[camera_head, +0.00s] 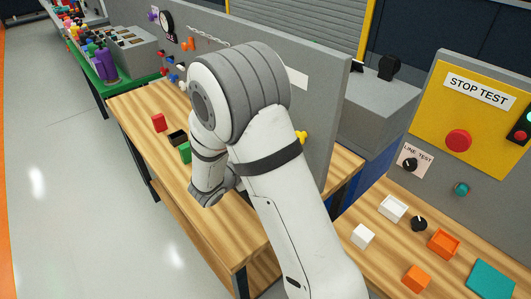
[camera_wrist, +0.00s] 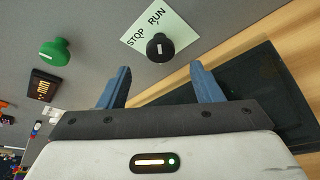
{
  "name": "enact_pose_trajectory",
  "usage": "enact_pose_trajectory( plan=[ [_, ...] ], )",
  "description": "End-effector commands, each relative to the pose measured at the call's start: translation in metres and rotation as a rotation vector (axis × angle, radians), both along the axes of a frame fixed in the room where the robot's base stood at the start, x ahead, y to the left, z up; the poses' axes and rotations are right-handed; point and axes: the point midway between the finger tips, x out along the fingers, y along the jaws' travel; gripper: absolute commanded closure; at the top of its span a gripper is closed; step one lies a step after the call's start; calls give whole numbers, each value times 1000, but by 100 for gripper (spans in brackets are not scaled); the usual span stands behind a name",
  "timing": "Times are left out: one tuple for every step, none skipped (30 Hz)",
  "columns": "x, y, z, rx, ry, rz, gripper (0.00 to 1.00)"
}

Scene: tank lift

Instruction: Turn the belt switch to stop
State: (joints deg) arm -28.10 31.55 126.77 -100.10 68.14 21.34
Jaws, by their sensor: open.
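In the wrist view, the belt switch is a round black knob (camera_wrist: 159,48) with a short white mark on its face. It sits on a grey panel at a pale label plate (camera_wrist: 176,20) reading STOP on the left and RUN on the right. I cannot tell for sure which word the mark points to. My gripper (camera_wrist: 160,76) is open and empty, its two blue fingers apart. The knob appears beyond the fingertips, centred between them, with no visible contact. In the head view my arm hides the gripper and this switch.
A green mushroom-shaped knob (camera_wrist: 55,52) and a black box (camera_wrist: 43,86) are left of the switch. A long dark strip (camera_wrist: 260,92) lies on the wood at right.

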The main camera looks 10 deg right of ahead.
Motion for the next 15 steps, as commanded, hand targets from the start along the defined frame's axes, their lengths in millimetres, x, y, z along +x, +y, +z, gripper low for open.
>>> enact_pose_trajectory(
  plan=[
    [6, -8, -2, 0, 2, -4, 41],
    [9, -11, -4, 0, 1, -6, 41],
    [14, -16, -5, 0, 1, -5, 41],
    [17, -19, -7, -1, 0, -6, 41],
    [20, -23, -8, 0, 1, -6, 41],
    [25, -26, -10, -1, 1, -5, 41],
    [28, -29, -11, 0, 1, -5, 41],
    [30, -31, -12, 0, 1, -6, 41],
    [33, -34, -13, 1, 1, -4, 41],
    [35, -35, -14, 0, 2, -3, 41],
    [36, -37, -15, 1, 2, -3, 41],
    [38, -39, -16, 1, 1, -4, 41],
    [39, -40, -16, 1, 1, -4, 41],
    [39, -40, -16, 0, 0, -4, 41],
    [40, -40, -17, 1, 1, -3, 41]
  ],
)
